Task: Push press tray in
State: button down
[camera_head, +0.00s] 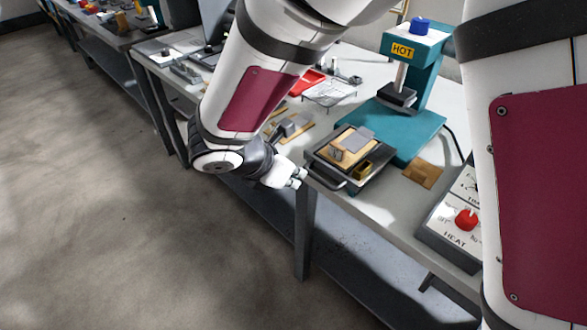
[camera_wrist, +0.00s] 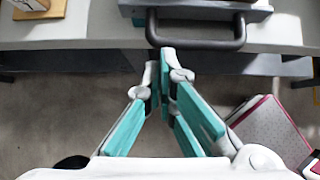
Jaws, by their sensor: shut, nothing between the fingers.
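The press (camera_head: 415,60) is teal with a yellow HOT label and a blue knob on top. Its dark tray (camera_head: 378,177) sticks out at the front of the teal base (camera_head: 415,130), towards the table's front edge. The tray carries a wooden board with a grey piece, and a small yellow block. Its dark bar handle (camera_head: 325,176) also shows in the wrist view (camera_wrist: 200,45). My gripper (camera_head: 299,177) is shut and empty, with its fingertips (camera_wrist: 166,58) close to the handle's left end. I cannot tell whether they touch.
A control box (camera_head: 450,232) with a red HEAT knob stands on the table at the right. A wooden piece (camera_head: 423,173) lies right of the tray. A red tray (camera_head: 307,82) and a wire rack (camera_head: 330,92) lie behind. A pink-edged box (camera_wrist: 270,130) is below in the wrist view.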

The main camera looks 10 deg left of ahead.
aim_at(345, 138)
jog(key=w+d, duration=0.3)
jog(key=w, duration=0.1)
jog(key=w+d, duration=0.4)
jog(key=w, duration=0.1)
jog(key=w+d, duration=0.4)
jog(key=w, duration=0.1)
